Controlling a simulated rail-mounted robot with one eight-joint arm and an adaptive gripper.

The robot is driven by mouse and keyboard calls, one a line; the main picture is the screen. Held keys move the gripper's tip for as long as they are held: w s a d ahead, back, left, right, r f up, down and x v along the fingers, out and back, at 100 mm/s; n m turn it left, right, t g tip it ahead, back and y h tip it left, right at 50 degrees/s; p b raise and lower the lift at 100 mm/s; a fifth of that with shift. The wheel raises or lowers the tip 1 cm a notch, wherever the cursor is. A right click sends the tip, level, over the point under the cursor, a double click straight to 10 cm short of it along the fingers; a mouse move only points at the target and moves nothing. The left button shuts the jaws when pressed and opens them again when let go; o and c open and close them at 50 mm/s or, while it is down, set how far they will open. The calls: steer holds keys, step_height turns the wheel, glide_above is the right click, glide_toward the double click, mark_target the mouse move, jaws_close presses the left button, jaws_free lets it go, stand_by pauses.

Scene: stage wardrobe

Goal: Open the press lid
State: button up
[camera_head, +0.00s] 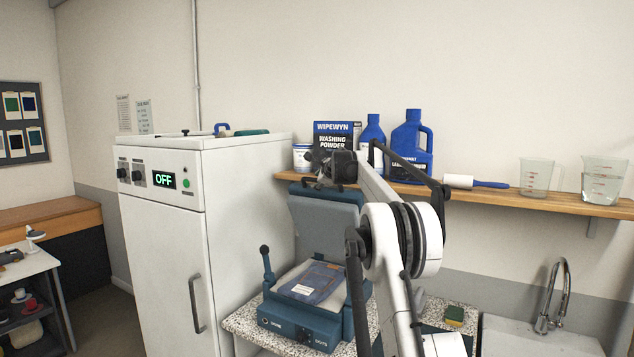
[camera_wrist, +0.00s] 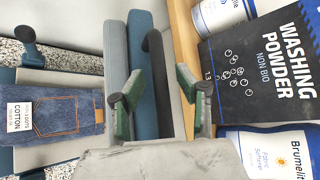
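The press (camera_head: 300,322) is a blue-teal machine on a speckled worktop, with folded jeans (camera_head: 310,284) on its bed. Its lid (camera_head: 326,222) stands raised and nearly upright at the back, clear of the bed. In the wrist view the lid (camera_wrist: 115,50) appears as a grey and blue edge-on slab with a dark handle bar (camera_wrist: 157,75). My gripper (camera_wrist: 160,93) is open; its green fingers stand apart on either side of the bar. Whether they touch it I cannot tell. In the head view my gripper (camera_head: 328,172) is at the lid's top edge, partly hidden by my arm.
A wooden shelf (camera_head: 540,201) behind holds a washing powder box (camera_head: 336,132), blue bottles (camera_head: 410,145), a lint roller and measuring jugs, close to my gripper. A white cabinet (camera_head: 165,260) reading OFF stands left. A sink with tap (camera_head: 555,300) is at right.

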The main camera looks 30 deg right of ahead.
steer(key=v, duration=1.1)
steer(key=shift+s, duration=0.2)
steer(key=shift+d+r, duration=0.1)
steer(key=shift+r, duration=0.05)
steer(key=s+a+f+n+g+y+b, duration=0.15)
steer(key=s+a+f+n, duration=0.25)
steer(key=s+a, duration=0.5)
steer(key=s+a+f+n+g+y+b, duration=0.1)
steer(key=s+a+f+n+b, duration=0.35)
steer(key=a, duration=0.85)
steer(key=s+a+f+n+g+y+b, duration=0.1)
steer(key=s+a+f+n, duration=0.1)
steer(key=s+a+n, duration=0.5)
steer(key=s+a+f+n+b, duration=0.2)
steer(key=s+a+f, duration=0.3)
steer(key=s+f, duration=0.4)
steer(key=s+a+f+n+g+b, duration=0.1)
steer(key=s+a+f+n, duration=0.3)
steer(key=s+f, duration=0.5)
steer(key=s+a+f+n+g+b, duration=0.1)
steer(key=s+a+f+n+b, duration=0.2)
steer(key=s+a+f, duration=0.4)
steer(key=s+f+n, duration=0.1)
steer(key=s+f, duration=0.1)
steer(key=s, duration=0.4)
steer(key=shift+h+b, duration=0.35)
